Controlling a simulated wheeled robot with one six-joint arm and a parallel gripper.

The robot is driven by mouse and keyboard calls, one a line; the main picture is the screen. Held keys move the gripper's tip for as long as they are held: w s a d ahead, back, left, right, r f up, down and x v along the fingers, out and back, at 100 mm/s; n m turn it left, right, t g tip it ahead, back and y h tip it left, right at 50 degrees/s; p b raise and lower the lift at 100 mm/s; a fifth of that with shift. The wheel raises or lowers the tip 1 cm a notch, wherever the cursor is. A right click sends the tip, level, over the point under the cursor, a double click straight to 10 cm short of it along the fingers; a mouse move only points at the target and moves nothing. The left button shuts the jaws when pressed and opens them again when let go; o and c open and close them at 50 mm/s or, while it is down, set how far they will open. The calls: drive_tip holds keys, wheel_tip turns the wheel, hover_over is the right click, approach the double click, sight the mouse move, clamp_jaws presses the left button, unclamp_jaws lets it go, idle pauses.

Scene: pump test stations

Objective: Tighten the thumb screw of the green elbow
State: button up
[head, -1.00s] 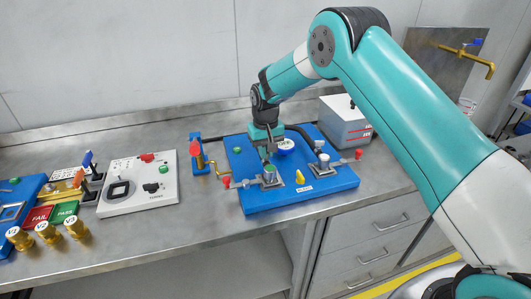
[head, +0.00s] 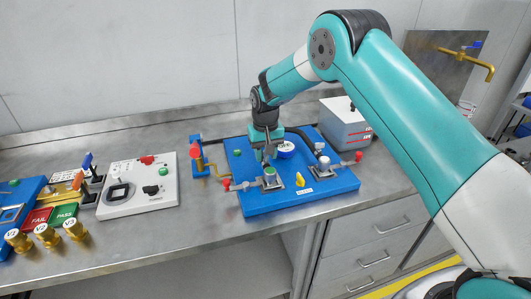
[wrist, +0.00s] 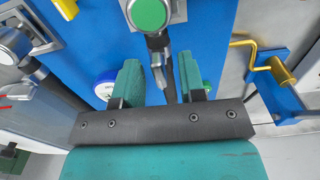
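The green elbow (head: 269,172) stands on the blue board, its round green cap facing up. In the wrist view the green cap (wrist: 150,14) is at the top edge, with a dark stem below it. A small grey metal piece (wrist: 158,68), which looks like the thumb screw, shows at the stem's end. My gripper (head: 266,157) is just behind the elbow, pointing down. In the wrist view my gripper (wrist: 160,75) has its two green fingers apart, with the grey piece between them in the picture. I cannot tell whether they touch it.
The blue board (head: 255,205) also carries a grey-capped elbow (head: 323,162), a round gauge (head: 286,149) and a yellow piece (head: 300,181). A brass crank on a blue bracket (head: 197,157) stands to the left. A grey box (head: 346,124) stands behind right.

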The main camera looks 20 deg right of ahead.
drive_tip(key=shift+r, duration=0.1)
wheel_tip(320, 180, up, 17)
drive_tip(key=b, duration=0.3)
drive_tip(key=shift+r, duration=0.1)
